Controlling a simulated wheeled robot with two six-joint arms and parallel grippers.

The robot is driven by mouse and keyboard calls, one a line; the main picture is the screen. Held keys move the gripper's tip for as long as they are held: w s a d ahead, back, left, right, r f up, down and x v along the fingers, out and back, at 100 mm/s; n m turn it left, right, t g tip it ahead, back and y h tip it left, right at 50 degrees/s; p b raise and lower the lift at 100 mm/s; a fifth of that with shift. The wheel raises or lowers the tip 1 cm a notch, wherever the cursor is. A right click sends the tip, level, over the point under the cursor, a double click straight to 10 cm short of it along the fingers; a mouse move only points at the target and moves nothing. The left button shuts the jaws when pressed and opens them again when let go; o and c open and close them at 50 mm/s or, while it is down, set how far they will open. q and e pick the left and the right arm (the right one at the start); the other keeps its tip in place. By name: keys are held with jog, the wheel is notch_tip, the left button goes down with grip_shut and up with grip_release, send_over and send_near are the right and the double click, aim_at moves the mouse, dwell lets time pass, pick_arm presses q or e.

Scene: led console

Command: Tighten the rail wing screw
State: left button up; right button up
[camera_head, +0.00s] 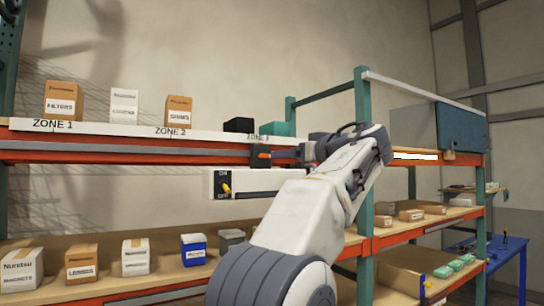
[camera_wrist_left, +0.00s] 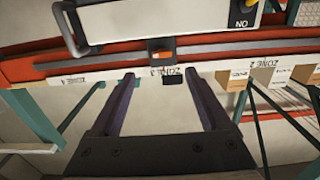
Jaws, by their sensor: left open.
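The orange wing screw (camera_head: 264,155) sits on a black clamp on the rail along the upper shelf's front. It also shows in the left wrist view (camera_wrist_left: 163,57), just beyond the fingertips. A white console box (camera_head: 245,183) with a yellow ON/OFF switch (camera_head: 227,189) hangs below the rail. My left gripper (camera_wrist_left: 160,78) is open, its two dark fingers spread to either side of the screw's line with nothing between them. My right gripper is in neither view.
The upper shelf (camera_head: 110,136) carries zone labels and several boxes. The lower shelf (camera_head: 70,292) holds boxes and a blue bin (camera_head: 194,249). A grey handle bar (camera_wrist_left: 68,25) projects beside the console in the wrist view.

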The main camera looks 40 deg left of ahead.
aim_at(266, 156)
pick_arm(q)
jog(key=p+x, duration=0.1)
jog(key=x, duration=0.2)
jog(key=p+x, duration=0.2)
jog(key=x, duration=0.1)
jog(key=p+x, duration=0.2)
jog(key=x, duration=0.1)
jog(key=shift+s+a+r, duration=0.15)
jog(key=shift+a+r, duration=0.05)
jog(key=shift+r, duration=0.2)
jog(key=shift+w+a+f, duration=0.2)
jog(key=shift+w+a, duration=0.05)
jog(key=shift+a, duration=0.3)
grip_shut()
